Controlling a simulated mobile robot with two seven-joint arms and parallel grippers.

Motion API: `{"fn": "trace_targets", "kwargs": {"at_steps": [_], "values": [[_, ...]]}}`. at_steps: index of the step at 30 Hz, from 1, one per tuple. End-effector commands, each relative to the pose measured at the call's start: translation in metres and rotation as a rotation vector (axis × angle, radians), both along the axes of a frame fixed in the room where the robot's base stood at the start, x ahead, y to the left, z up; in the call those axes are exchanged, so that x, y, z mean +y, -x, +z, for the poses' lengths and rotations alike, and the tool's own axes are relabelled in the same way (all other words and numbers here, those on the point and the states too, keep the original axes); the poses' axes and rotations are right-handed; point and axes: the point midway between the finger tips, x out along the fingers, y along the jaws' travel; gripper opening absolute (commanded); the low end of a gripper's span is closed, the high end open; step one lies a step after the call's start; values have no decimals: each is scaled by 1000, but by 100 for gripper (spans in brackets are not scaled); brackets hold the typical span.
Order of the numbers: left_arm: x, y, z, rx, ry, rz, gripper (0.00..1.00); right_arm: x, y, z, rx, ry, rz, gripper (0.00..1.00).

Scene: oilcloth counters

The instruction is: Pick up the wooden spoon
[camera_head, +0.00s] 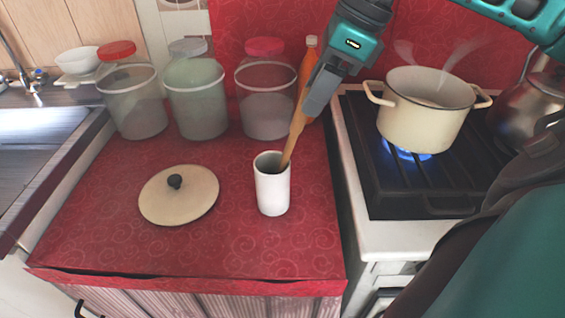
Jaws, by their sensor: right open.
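The wooden spoon (295,137) stands tilted in a white cup (272,190) on the red counter. Its lower end is hidden inside the cup and its upper part leans to the right and back. My right gripper (314,104) comes down from the top right, with its fingers at the upper part of the spoon. The jaws are open; from this view I cannot tell whether a finger touches the spoon. My left gripper is not in view.
A cream pot (424,112) steams over a lit blue flame on the stove (430,190), right of the cup. A kettle (529,105) stands beyond it. Jars (196,100) and an orange bottle (307,65) line the back. A lid (178,205) lies left; the front counter is clear.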

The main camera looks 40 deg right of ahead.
Motion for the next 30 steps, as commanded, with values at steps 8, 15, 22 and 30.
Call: {"fn": "trace_targets", "kwargs": {"at_steps": [8,15,22,30], "values": [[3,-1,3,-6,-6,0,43,10,-12,-33,2,-4,4,48],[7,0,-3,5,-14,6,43,13,-17,-48,0,-1,1,48],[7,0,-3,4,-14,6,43,13,-17,-48,0,0,0,41],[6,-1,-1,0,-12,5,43,13,-17,-47,-1,-1,0,15]]}}
